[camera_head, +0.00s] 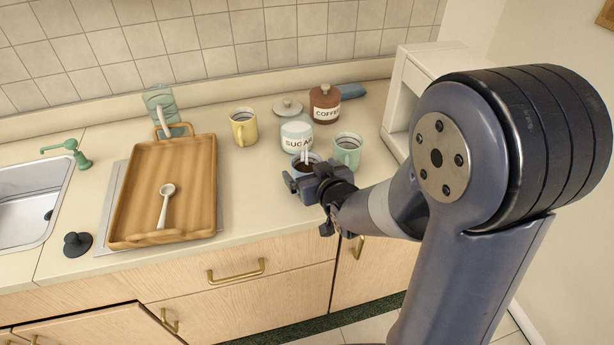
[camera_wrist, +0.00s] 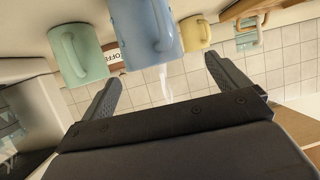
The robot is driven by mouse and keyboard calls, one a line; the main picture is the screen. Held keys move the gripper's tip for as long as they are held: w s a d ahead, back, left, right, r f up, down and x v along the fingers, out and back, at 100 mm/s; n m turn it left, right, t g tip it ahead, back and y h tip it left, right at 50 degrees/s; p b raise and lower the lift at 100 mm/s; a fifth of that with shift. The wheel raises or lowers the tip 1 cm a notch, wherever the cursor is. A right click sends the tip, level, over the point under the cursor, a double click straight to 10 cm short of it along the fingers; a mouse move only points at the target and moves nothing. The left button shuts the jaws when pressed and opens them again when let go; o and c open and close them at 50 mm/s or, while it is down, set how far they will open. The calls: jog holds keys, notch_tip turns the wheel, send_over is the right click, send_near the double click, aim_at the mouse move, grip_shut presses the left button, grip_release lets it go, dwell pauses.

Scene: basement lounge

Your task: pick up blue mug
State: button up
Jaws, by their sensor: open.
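The blue mug (camera_head: 302,158) stands on the counter in front of the sugar jar, with dark contents. My gripper hides much of it in the head view. In the wrist view the picture is turned over, and the blue mug (camera_wrist: 143,32) is at the top, its handle towards me. My gripper (camera_head: 305,180) is open and empty at the near side of the mug. In the wrist view my gripper's fingers (camera_wrist: 160,75) are spread, pointing towards the mug; I cannot tell whether they touch it.
A green mug (camera_head: 347,150) stands close on the right, beside a white shelf unit (camera_head: 407,90). The sugar jar (camera_head: 296,136) and coffee jar (camera_head: 324,104) are behind. A yellow mug (camera_head: 243,130) and wooden tray (camera_head: 128,210) are left. Counter between tray and blue mug is clear.

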aim_at(302, 159)
jog(key=shift+d+f+p+x, duration=0.15)
jog(key=shift+p+x, duration=0.25)
jog(key=shift+x, duration=0.9)
jog(key=shift+d+f+p+x, duration=0.1)
jog(key=shift+d+p+x, duration=0.25)
jog(key=shift+x, duration=0.95)
jog(key=shift+w+a, duration=0.1)
jog(key=shift+r, duration=0.1)
jog(key=c, duration=1.4)
